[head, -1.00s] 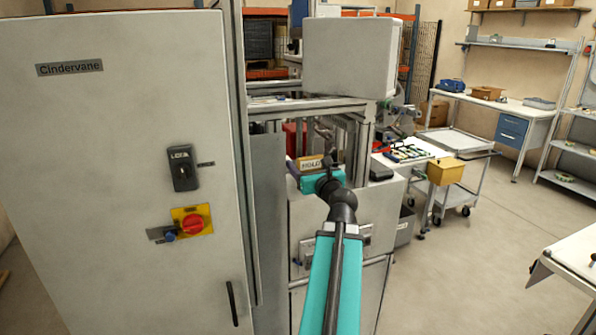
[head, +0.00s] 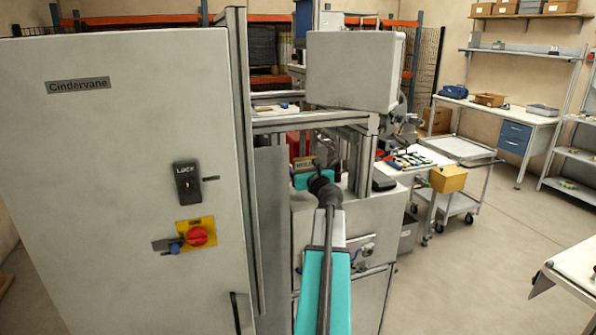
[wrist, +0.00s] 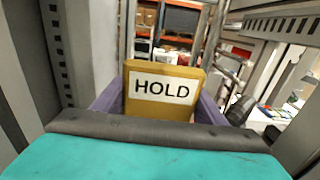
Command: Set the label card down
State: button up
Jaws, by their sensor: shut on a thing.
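The label card (wrist: 162,88) is yellow with a white panel reading HOLD and faces the wrist camera. My gripper (wrist: 160,108) is shut on it, with purple fingers showing at its left and right sides. The card's lower edge is hidden behind the dark edge of my gripper. In the head view the card (head: 303,162) shows small and upright just beyond my teal gripper (head: 308,178), among the machine's frame posts. I cannot tell whether its bottom touches any surface.
A grey cabinet (head: 120,140) with a lock and red switch stands close on the left. Metal posts (head: 362,165) flank my gripper, and a grey box (head: 352,70) hangs above. A cart (head: 445,200) with a yellow box (head: 448,179) stands to the right. Open floor lies beyond.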

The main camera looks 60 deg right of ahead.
jog(key=shift+x, duration=1.25)
jog(key=shift+s+d+f, duration=0.1)
jog(key=shift+d, duration=0.05)
jog(key=shift+w+d+f+p, duration=0.15)
jog(key=shift+f+p, duration=0.15)
jog(key=shift+f, duration=0.6)
jog(key=shift+w+d+f+p, duration=0.15)
jog(key=shift+f+p, duration=0.1)
jog(key=shift+f, duration=0.65)
jog(key=shift+f, duration=0.15)
jog(key=o, duration=1)
jog(key=shift+o, duration=0.2)
